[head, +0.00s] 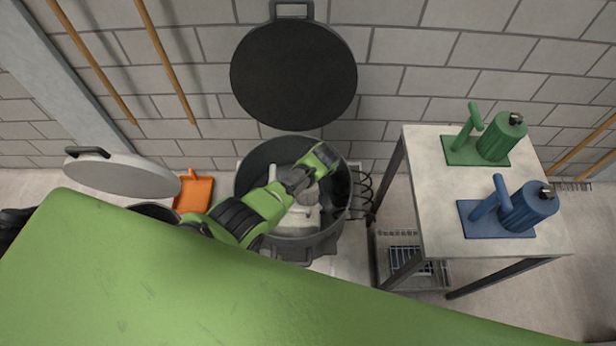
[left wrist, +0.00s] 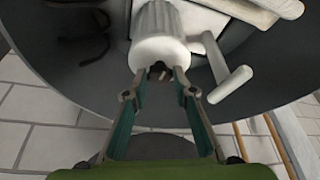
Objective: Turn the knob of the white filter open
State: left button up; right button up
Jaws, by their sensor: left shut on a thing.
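The white filter (left wrist: 160,38) lies inside a large dark pot, its ribbed cylinder and side handle (left wrist: 231,85) showing in the left wrist view. White parts of it (head: 300,222) also show in the head view, partly covered by my left arm. The small dark knob (left wrist: 158,72) is at the cylinder's near end. My left gripper (left wrist: 160,77) has one finger on each side of the knob and is shut on it. In the head view the fingertips are hidden behind my arm. My right gripper is not in view.
The dark pot (head: 243,185) surrounds the filter, its black lid (head: 293,75) raised behind. A table (head: 430,200) at the right bears a green filter (head: 497,140) and a blue one (head: 525,207). An orange dustpan (head: 193,192) and a grey round lid (head: 120,175) are at the left.

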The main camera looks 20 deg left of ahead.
pick_arm(q)
jog(key=shift+n, duration=0.3)
jog(key=o, duration=1.1)
jog(key=shift+r, duration=0.1)
jog(key=v, duration=1.1)
jog(key=shift+s+d+r, duration=0.1)
jog(key=shift+d+r, duration=0.1)
jog(key=shift+r, duration=0.15)
